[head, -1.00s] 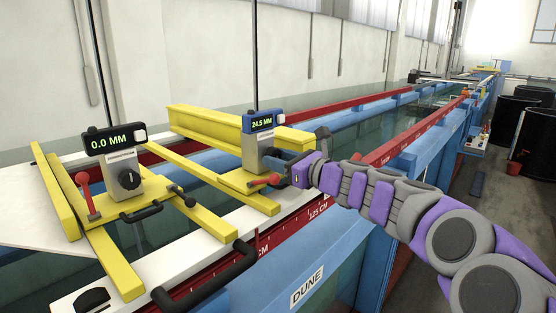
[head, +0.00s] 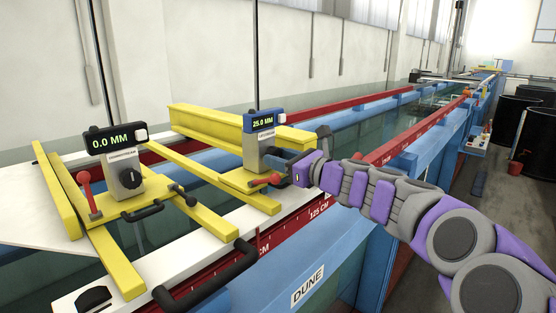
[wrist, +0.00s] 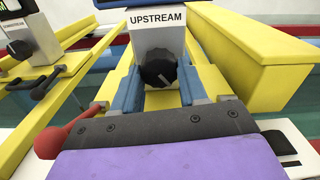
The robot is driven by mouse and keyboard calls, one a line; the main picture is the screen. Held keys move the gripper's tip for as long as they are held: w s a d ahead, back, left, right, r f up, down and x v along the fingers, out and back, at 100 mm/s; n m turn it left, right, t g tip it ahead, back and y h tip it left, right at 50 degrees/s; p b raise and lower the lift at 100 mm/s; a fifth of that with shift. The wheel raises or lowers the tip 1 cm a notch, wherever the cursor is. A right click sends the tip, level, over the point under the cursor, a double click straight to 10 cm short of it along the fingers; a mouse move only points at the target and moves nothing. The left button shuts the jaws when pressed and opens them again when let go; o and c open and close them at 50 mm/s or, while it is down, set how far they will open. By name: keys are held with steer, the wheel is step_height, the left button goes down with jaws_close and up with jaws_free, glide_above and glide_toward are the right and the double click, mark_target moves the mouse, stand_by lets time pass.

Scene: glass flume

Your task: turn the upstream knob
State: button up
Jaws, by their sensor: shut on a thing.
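My gripper (head: 279,161) reaches in from the right and is shut on the knob, one finger on each side in the wrist view. The knob is hidden in the head view.
The downstream gauge (head: 125,168) on the left reads 0.0 MM and has its own black knob. A red-knobbed lever (wrist: 55,140) sits close to the left of my gripper. A yellow beam (wrist: 255,50) lies to the right. Black handles (head: 205,278) stand at the front.

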steer(key=shift+d+r, duration=0.1)
steer(key=shift+r, duration=0.2)
steer(key=o, duration=0.9)
steer(key=shift+s+d, duration=0.2)
steer(key=shift+s, duration=0.05)
steer(key=shift+o, duration=0.7)
steer(key=shift+w+f, duration=0.15)
steer(key=shift+w, duration=0.05)
steer(key=shift+s+d, duration=0.4)
steer(key=shift+s, duration=0.05)
steer(key=v, duration=1.6)
steer(key=shift+p, duration=0.4)
steer(key=shift+w+d+f, duration=0.1)
steer(key=shift+d+f, duration=0.05)
steer(key=shift+d, duration=0.05)
